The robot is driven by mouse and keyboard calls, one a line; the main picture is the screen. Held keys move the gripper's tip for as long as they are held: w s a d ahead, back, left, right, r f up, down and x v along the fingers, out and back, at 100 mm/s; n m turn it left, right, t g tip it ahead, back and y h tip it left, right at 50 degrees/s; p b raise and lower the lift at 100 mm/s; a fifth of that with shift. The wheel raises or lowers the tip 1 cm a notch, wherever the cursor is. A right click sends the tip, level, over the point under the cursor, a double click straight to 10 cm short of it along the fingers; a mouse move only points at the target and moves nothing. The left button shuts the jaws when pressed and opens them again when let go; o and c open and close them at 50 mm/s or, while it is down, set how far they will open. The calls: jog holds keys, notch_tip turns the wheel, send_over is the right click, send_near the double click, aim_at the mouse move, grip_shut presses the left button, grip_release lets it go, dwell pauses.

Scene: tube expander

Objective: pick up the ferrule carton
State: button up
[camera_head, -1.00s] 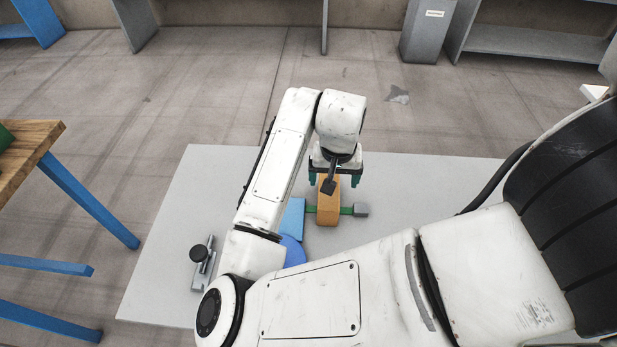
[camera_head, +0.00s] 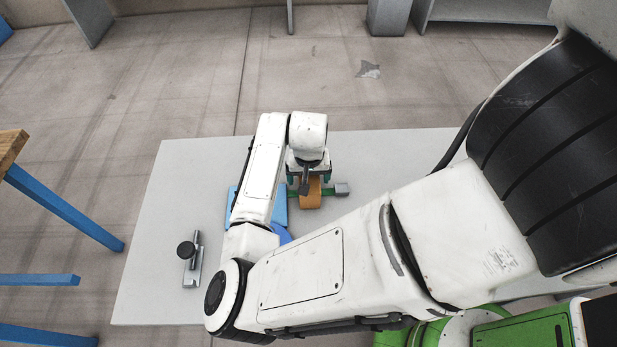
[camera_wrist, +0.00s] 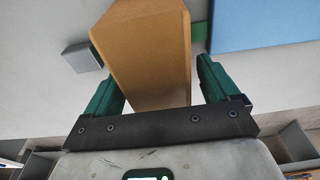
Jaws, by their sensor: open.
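The ferrule carton is an orange-brown box (camera_head: 311,198) on the grey table. In the wrist view the carton (camera_wrist: 146,45) fills the top middle, between the two green fingers. My gripper (camera_head: 307,180) is open, and in the wrist view its jaws (camera_wrist: 158,85) stand on both sides of the carton. A small gap shows at the right finger; the left finger is close to the carton, and I cannot tell whether it touches. In the head view my wrist hides the carton's upper part.
A green bar with a grey end block (camera_head: 342,188) lies beside the carton. A blue item (camera_head: 280,205) lies left of it, partly behind my arm. A grey metal tool with a black knob (camera_head: 191,262) sits at the table's left. The table's (camera_head: 165,215) far left is bare.

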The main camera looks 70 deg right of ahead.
jog(key=shift+f, duration=0.15)
jog(key=c, duration=1.4)
jog(key=shift+c, duration=0.2)
